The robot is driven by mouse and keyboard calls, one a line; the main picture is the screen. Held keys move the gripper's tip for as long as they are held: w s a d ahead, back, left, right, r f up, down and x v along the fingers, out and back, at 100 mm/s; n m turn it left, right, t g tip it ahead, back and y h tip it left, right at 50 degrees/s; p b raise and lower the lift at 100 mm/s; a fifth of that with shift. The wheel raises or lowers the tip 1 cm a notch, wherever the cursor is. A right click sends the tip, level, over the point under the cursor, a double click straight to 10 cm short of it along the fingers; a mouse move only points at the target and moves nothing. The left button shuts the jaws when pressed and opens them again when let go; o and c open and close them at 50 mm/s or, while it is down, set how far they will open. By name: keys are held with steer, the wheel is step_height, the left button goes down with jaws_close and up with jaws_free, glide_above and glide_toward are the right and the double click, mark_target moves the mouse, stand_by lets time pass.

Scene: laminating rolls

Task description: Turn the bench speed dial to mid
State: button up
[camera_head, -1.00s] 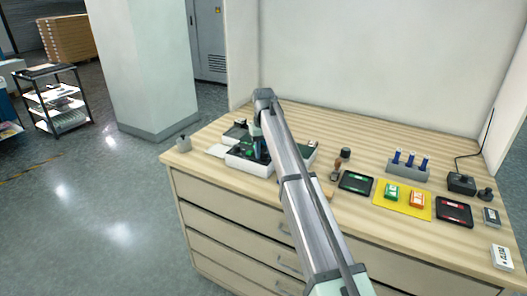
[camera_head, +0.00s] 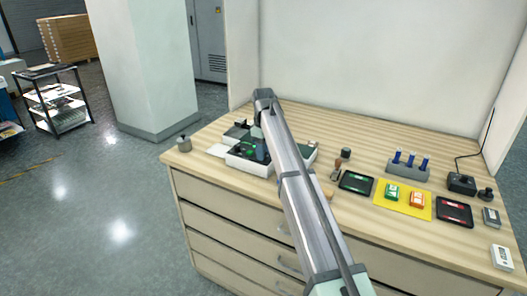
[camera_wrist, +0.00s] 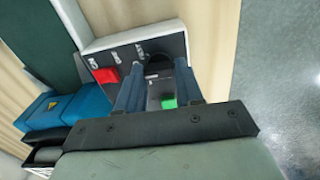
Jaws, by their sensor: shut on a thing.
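The speed dial (camera_wrist: 157,66) is a dark round knob on the dark face of a white control box (camera_wrist: 91,48). It shows between my fingers in the wrist view and is partly covered by them. My gripper (camera_wrist: 158,80) has blue fingers, one on each side of the knob, and is shut on it. In the head view the control box (camera_head: 236,161) stands at the left part of the bench, with my gripper (camera_head: 262,150) over its right side. The dial's pointer and setting cannot be read.
The box also carries a red switch (camera_wrist: 106,75) and a green button (camera_wrist: 169,103) close to my fingers. A blue device (camera_wrist: 68,109) lies beside it. On the bench (camera_head: 405,150) are a black tablet (camera_head: 356,182) and a yellow mat (camera_head: 380,204).

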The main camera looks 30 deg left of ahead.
stand_by(0.3)
steer(key=o, duration=1)
steer(key=shift+o, duration=0.2)
steer(key=shift+r, duration=0.15)
step_height(320, 180, up, 14)
steer(key=shift+f, duration=0.2)
